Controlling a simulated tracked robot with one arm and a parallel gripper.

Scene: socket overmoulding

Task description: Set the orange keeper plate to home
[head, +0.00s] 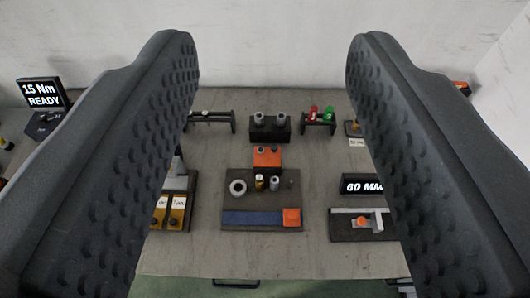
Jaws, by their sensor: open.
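My gripper (271,48) is open and empty, its two dark, dimpled fingers framing the view high over the bench. Between them lies a dark base plate (232,210) with a blue strip (252,217) along its near edge. An orange square plate (291,216), which looks like the keeper plate, sits at the strip's right end. An orange block (267,157) stands at the back of the base plate. Another small orange part (362,222) is on a grey fixture (345,232) at the right. I cannot tell from the picture which position is marked home.
A ring (238,188) and small cylinders (274,183) stand on the base plate. Behind are a dark block with grey pegs (270,130) and a rack with red and green parts (320,118). A "60 MM" sign (361,184) stands right, a "15 Nm READY" display (42,95) far left.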

